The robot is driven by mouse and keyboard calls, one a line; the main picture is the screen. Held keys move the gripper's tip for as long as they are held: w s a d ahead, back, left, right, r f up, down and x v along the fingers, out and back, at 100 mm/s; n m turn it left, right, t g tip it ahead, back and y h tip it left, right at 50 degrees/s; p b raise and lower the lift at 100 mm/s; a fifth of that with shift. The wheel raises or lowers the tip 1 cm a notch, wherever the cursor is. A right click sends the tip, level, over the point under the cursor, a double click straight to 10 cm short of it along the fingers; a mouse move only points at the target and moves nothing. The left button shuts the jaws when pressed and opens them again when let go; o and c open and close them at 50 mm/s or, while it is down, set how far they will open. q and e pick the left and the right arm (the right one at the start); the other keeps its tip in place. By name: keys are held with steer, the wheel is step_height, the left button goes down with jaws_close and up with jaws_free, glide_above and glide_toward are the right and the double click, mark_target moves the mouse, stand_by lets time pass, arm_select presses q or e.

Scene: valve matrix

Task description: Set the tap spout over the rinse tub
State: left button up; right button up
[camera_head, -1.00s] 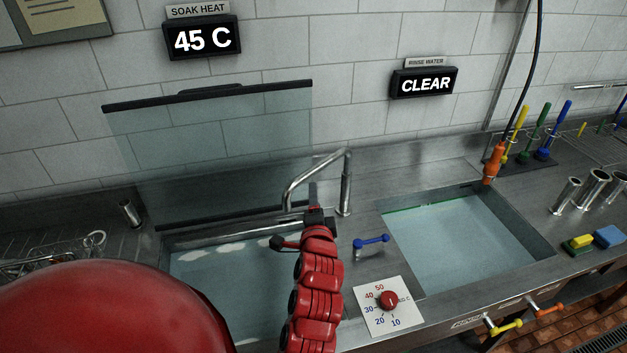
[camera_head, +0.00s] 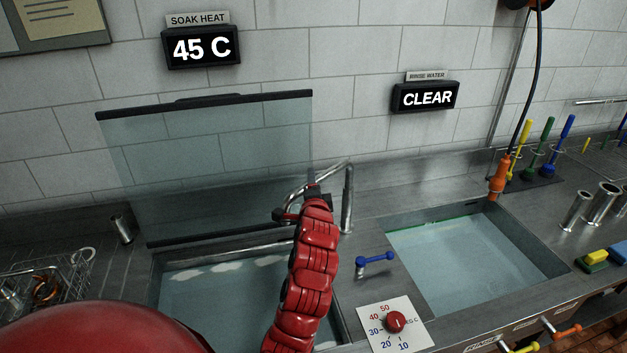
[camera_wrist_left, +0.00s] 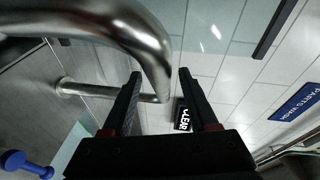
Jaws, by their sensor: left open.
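The chrome tap (camera_head: 347,200) stands between the two tubs. Its spout (camera_head: 300,190) reaches left, over the back of the left tub (camera_head: 222,288). The rinse tub (camera_head: 470,262), with clear water, lies to the right. My left gripper (camera_head: 314,190) is raised at the spout, partly hidden by my red arm. In the left wrist view the spout (camera_wrist_left: 140,35) is large and close, and its bend comes down between the open fingers (camera_wrist_left: 158,85). I cannot tell whether they touch it. My right gripper is out of view.
A blue lever (camera_head: 375,259) and a dial plate (camera_head: 396,322) sit between the tubs. A glass screen (camera_head: 210,165) stands behind the left tub. An orange-handled sprayer (camera_head: 499,178) hangs behind the rinse tub. Signs read 45 C (camera_head: 201,48) and CLEAR (camera_head: 427,97).

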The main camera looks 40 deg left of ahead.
arm_select(q)
steer(key=shift+w+a+f, duration=0.1)
steer(key=shift+w+a, duration=0.1)
steer(key=shift+w, duration=0.15)
jaws_close()
stand_by(1.3)
